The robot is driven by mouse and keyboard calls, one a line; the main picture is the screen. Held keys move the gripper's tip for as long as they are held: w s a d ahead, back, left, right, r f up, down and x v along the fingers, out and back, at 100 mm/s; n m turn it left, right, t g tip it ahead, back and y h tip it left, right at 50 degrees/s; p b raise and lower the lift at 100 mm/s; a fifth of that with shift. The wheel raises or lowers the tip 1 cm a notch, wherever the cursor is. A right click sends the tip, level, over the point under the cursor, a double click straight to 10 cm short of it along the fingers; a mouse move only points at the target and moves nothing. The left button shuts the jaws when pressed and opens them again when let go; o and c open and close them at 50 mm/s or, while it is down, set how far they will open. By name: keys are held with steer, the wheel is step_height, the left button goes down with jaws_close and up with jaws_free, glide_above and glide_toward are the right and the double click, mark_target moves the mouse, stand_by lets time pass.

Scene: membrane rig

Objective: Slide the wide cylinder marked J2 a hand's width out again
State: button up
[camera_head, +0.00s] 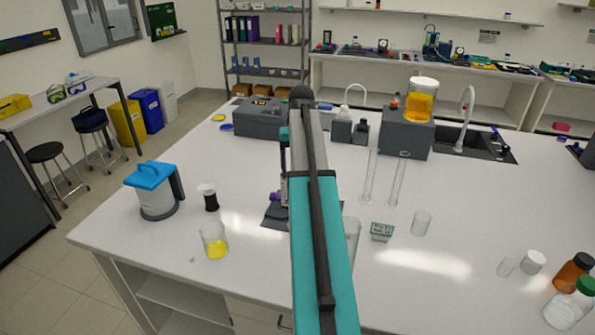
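No J2 mark is legible, so I cannot tell which cylinder is J2. Wide cylindrical vessels are a jar of orange liquid (421,100) on a grey box at the back, a beaker with yellow contents (214,241) at front left, and a clear container with a blue lid (157,192) at left. A clear vessel (351,232) is partly hidden by my arm. Two tall narrow clear cylinders (396,183) stand right of centre. My teal arm reaches up the middle of the picture; my gripper's fingers are not visible.
A sink (470,142) is at back right.

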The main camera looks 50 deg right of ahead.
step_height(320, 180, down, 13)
steer(key=b, duration=0.7)
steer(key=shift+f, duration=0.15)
stand_by(0.3)
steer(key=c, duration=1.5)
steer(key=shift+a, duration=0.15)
